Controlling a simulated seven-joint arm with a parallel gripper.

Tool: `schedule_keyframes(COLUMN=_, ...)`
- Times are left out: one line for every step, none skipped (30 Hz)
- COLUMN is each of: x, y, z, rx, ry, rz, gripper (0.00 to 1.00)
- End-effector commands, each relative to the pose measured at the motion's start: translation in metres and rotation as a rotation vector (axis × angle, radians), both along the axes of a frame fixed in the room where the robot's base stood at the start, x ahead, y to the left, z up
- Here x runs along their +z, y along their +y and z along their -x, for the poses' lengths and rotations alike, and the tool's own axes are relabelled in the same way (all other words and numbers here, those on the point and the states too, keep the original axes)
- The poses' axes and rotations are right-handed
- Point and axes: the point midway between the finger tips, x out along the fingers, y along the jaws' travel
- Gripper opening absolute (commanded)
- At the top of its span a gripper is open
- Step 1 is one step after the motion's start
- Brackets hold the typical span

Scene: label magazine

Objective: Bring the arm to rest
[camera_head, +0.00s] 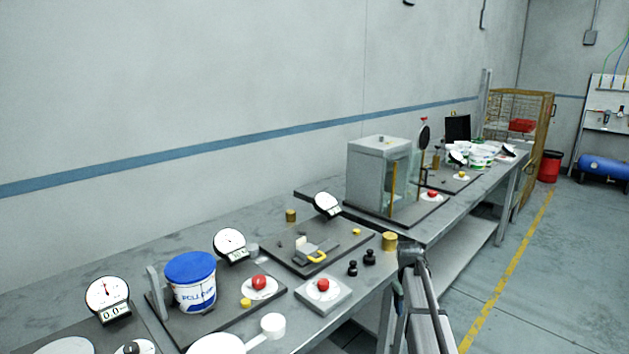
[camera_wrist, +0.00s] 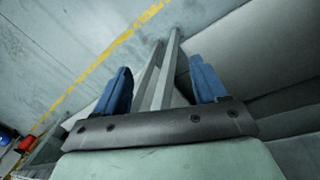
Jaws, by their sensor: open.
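My gripper (camera_wrist: 163,84) shows in the wrist view with its two blue fingers wide apart. Nothing is held between them; grey metal bars and floor show beyond the gap. In the head view, part of my arm (camera_head: 422,300) stands at the front edge of the bench, right of the small black weights. The fingers are hard to make out there.
The near bench (camera_head: 120,245) carries dial gauges, a blue-lidded tub (camera_head: 192,282), red buttons and a yellow cylinder (camera_head: 389,241). Open floor with a yellow line (camera_head: 505,270) lies at right.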

Motion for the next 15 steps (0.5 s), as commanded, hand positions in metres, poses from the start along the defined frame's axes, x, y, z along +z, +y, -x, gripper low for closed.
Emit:
schedule_keyframes(x=-0.021, y=0.006, z=0.013, rx=-0.005, ry=0.019, rz=-0.007, gripper=0.71)
schedule_keyframes(x=-0.031, y=0.008, z=0.019, rx=-0.008, ry=0.028, rz=-0.01, gripper=0.71)
schedule_keyframes(x=-0.046, y=0.012, z=0.026, rx=-0.014, ry=0.042, rz=-0.015, gripper=0.71)
schedule_keyframes(x=-0.057, y=0.015, z=0.032, rx=-0.019, ry=0.049, rz=-0.018, gripper=0.71)
schedule_keyframes(x=-0.068, y=0.017, z=0.038, rx=-0.022, ry=0.059, rz=-0.023, gripper=0.71)
schedule_keyframes(x=-0.081, y=0.021, z=0.047, rx=-0.028, ry=0.071, rz=-0.026, gripper=0.71)
schedule_keyframes(x=-0.092, y=0.024, z=0.053, rx=-0.032, ry=0.081, rz=-0.03, gripper=0.71)
schedule_keyframes(x=-0.101, y=0.027, z=0.06, rx=-0.037, ry=0.091, rz=-0.033, gripper=0.71)
schedule_keyframes(x=-0.115, y=0.03, z=0.069, rx=-0.043, ry=0.103, rz=-0.038, gripper=0.71)
schedule_keyframes(x=-0.124, y=0.033, z=0.076, rx=-0.046, ry=0.113, rz=-0.041, gripper=0.71)
schedule_keyframes(x=-0.134, y=0.035, z=0.083, rx=-0.052, ry=0.122, rz=-0.044, gripper=0.71)
schedule_keyframes(x=-0.146, y=0.039, z=0.092, rx=-0.058, ry=0.134, rz=-0.048, gripper=0.71)
schedule_keyframes(x=-0.155, y=0.041, z=0.1, rx=-0.064, ry=0.144, rz=-0.051, gripper=0.71)
schedule_keyframes(x=-0.164, y=0.044, z=0.108, rx=-0.068, ry=0.153, rz=-0.054, gripper=0.71)
schedule_keyframes(x=-0.176, y=0.047, z=0.118, rx=-0.074, ry=0.166, rz=-0.057, gripper=0.71)
